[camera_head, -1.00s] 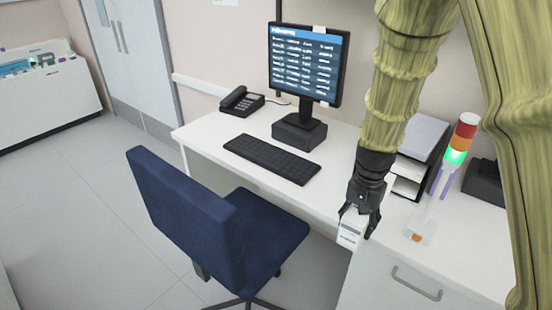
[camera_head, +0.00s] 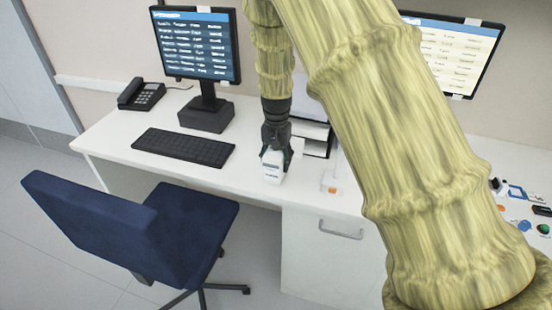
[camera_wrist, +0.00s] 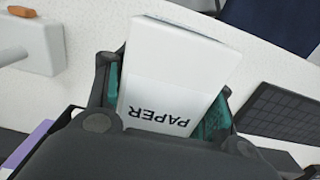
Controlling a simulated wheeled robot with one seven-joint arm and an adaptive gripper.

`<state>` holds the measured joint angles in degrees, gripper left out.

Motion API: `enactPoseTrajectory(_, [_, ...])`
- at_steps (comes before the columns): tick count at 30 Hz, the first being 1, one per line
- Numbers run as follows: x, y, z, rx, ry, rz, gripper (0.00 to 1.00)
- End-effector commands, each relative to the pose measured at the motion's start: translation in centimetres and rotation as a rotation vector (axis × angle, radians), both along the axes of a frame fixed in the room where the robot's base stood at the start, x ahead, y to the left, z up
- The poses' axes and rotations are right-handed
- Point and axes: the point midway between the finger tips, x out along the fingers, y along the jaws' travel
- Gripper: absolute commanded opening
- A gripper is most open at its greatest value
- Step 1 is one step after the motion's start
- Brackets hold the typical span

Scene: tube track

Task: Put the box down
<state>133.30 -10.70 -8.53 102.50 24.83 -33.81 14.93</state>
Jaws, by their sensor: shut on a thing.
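The box (camera_head: 273,167) is small and white, held at the end of my arm over the front part of the white desk (camera_head: 120,140). In the wrist view the box (camera_wrist: 180,70) reads "PAPER" and sits between the teal-padded fingers. My gripper (camera_head: 275,155) is shut on it and points down; it also shows at the bottom of the wrist view (camera_wrist: 165,115). The box is over or on the desk top near its front edge; I cannot tell whether its underside touches the desk.
A black keyboard (camera_head: 183,147) lies left of the box, with a monitor (camera_head: 196,45) and phone (camera_head: 141,94) behind. Paper trays (camera_head: 317,138) stand behind right. A blue chair (camera_head: 90,225) stands in front.

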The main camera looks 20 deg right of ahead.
Motion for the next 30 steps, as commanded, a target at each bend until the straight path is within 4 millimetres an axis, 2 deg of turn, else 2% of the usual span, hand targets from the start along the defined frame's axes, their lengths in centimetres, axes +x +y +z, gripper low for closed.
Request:
enactPoseTrajectory(4, [1.9, -0.6, 0.0, 0.001, 0.001, 0.0, 0.27])
enactPoseTrajectory(9, [2.8, -0.9, -0.2, 0.0, 0.0, 0.0, 0.27])
enactPoseTrajectory(14, [2.8, -0.9, -0.8, 0.0, 0.002, 0.0, 0.27])
enactPoseTrajectory(24, [2.8, -0.9, -3.6, 0.0, 0.001, -0.001, 0.27])
enactPoseTrajectory(30, [2.8, -0.9, -3.8, 0.0, 0.0, 0.0, 0.27])
